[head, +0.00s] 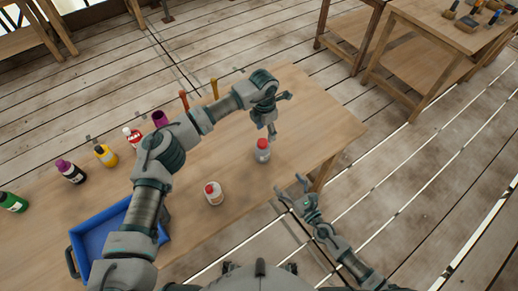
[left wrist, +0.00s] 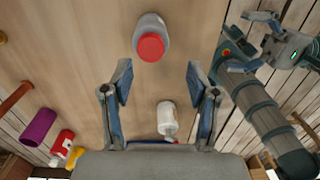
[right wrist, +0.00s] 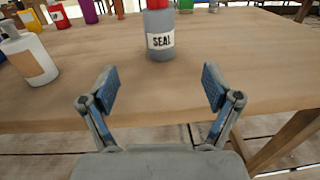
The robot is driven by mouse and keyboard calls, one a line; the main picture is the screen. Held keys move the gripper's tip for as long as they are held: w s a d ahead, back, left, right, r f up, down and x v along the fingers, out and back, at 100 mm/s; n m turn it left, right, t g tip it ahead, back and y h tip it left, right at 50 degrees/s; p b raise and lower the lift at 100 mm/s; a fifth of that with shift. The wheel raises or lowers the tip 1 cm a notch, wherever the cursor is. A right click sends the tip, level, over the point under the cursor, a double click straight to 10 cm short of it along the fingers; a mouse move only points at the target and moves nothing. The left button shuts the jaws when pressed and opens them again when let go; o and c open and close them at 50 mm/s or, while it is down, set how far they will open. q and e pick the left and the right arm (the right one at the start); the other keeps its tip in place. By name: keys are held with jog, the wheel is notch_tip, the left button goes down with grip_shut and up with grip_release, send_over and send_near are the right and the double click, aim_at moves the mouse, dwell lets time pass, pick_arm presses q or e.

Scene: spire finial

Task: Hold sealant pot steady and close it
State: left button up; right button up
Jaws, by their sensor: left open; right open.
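The sealant pot (head: 263,155) is grey with a red lid (head: 263,143) on top. It stands upright near the table's right end. Its white label reads SEAL in the right wrist view (right wrist: 160,40). I cannot tell whether the lid is tight. My left gripper (head: 279,114) is open above and beyond the pot, apart from it. In the left wrist view the pot (left wrist: 154,22) lies ahead of the open fingers (left wrist: 158,82). My right gripper (head: 292,188) is open, off the table's near edge. In the right wrist view its fingers (right wrist: 160,88) face the pot without touching it.
A white bottle (head: 214,196) stands left of the pot on the wooden table (head: 315,125). A blue tray (head: 92,240) lies at the left, partly behind my left arm. Several bottles and a purple cup (head: 160,119) line the far side. The table's right end is clear.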

aim_at(262, 149)
pick_arm(q)
jog(key=shift+w+a+r+y, duration=0.3)
jog(key=shift+w+a+r, duration=0.05)
jog(key=shift+a, duration=0.15)
jog(key=shift+d, duration=0.1)
pick_arm(e)
jog(key=shift+d+f+n, duration=0.15)
jog(key=shift+f+n, duration=0.1)
jog(key=shift+n, duration=0.05)
pick_arm(q)
jog(key=shift+d, duration=0.15)
pick_arm(e)
jog(key=shift+d, duration=0.15)
pick_arm(q)
jog(key=shift+a, duration=0.2)
pick_arm(e)
jog(key=x, duration=1.7)
jog(key=shift+w+a, duration=0.2)
jog(key=shift+a, duration=0.25)
